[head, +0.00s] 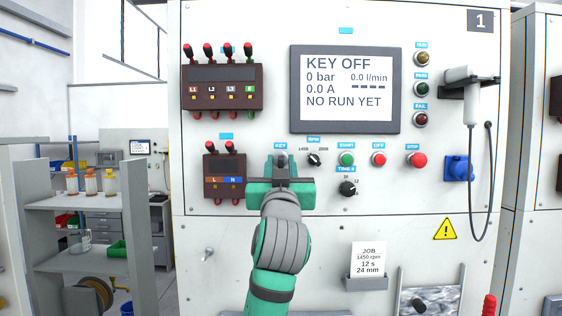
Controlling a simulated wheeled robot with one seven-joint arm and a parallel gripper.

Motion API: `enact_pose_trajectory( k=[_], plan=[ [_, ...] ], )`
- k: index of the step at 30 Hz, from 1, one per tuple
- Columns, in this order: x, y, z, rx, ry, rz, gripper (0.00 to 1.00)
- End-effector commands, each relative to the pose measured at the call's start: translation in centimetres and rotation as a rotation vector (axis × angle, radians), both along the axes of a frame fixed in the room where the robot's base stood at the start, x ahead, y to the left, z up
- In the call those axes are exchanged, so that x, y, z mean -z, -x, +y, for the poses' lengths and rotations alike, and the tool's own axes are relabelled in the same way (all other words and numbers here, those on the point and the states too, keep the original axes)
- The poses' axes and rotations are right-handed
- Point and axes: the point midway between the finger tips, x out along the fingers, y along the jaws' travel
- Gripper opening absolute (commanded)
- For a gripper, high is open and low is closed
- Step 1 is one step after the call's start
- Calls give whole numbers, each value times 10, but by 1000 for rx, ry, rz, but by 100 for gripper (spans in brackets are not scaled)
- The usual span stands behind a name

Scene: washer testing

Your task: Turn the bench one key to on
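The bench one panel (250,20) stands upright in front of me, with a "1" plate (481,20) at its top right. Its screen (346,88) reads KEY OFF, 0 bar, 0.0 l/min, 0.0 A and NO RUN YET. My gripper (281,160) is in front of the panel, just below the blue KEY label (280,146). The gripper body hides most or all of the key switch. I cannot tell whether the fingers are open or shut, or whether they touch the key.
Right of my gripper are the RPM knob (315,159), green START (347,159), red OFF (379,159), red STOP (417,160) and the TIME knob (348,188). Terminal blocks (221,88) with plugs are at left. A JOB card (369,258) sits below.

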Motion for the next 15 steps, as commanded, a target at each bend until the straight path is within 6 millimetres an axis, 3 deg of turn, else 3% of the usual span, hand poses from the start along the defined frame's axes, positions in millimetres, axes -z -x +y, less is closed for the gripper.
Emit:
enact_pose_trajectory(
  k=[2, 5, 6, 15],
  plan=[
    [-3, 0, -1, 2, 0, -6, 26],
    [-4, 0, -1, 2, 0, -7, 3],
    [-4, 0, -1, 2, -1, -8, 0],
    [-3, -1, 1, -1, -10, -5, 0]
  ],
)
